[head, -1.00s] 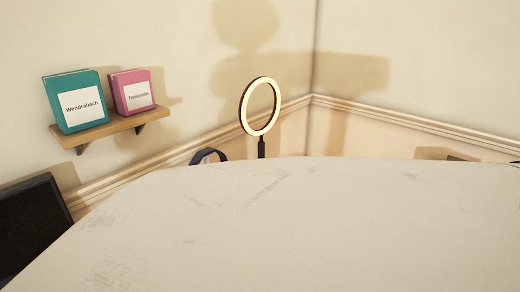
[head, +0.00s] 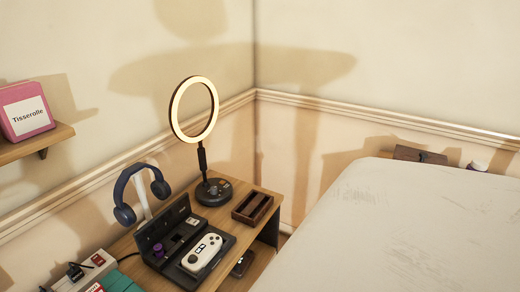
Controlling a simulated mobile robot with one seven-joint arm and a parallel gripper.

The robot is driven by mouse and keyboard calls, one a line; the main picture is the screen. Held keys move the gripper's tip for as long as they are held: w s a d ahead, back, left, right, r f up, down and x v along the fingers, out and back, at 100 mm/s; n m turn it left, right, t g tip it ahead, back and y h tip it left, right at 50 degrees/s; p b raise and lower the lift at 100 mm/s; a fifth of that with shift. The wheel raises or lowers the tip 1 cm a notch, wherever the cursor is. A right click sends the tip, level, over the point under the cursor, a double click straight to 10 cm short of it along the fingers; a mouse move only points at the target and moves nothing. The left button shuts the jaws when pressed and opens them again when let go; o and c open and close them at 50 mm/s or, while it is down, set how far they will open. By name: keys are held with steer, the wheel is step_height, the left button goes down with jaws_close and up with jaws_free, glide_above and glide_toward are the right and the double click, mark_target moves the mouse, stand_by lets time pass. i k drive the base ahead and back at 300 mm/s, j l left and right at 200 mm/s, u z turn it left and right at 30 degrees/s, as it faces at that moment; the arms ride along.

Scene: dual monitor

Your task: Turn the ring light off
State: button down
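The ring light (head: 212,128) stands upright near the back corner of a wooden desk. Its ring is pale cream-yellow and looks lit. A dark stem joins it to a round black base (head: 213,191), which has small marks or buttons on top, too small to read. My gripper is not in view.
Headphones (head: 126,190) on a stand, a dark dock with a white controller (head: 202,251) and a brown tray (head: 252,207) surround the base. A power strip (head: 85,272) lies front left. A shelf (head: 35,143) holds a pink box (head: 27,112). The lower right view is blocked.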

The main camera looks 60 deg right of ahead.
mark_target(213, 190)
steer(key=z, duration=1.25)
steer(key=l+u, duration=0.65)
steer(key=u, duration=0.15)
steer(key=l+u, duration=0.45)
steer(key=i+j, duration=0.15)
steer(key=i, duration=0.35)
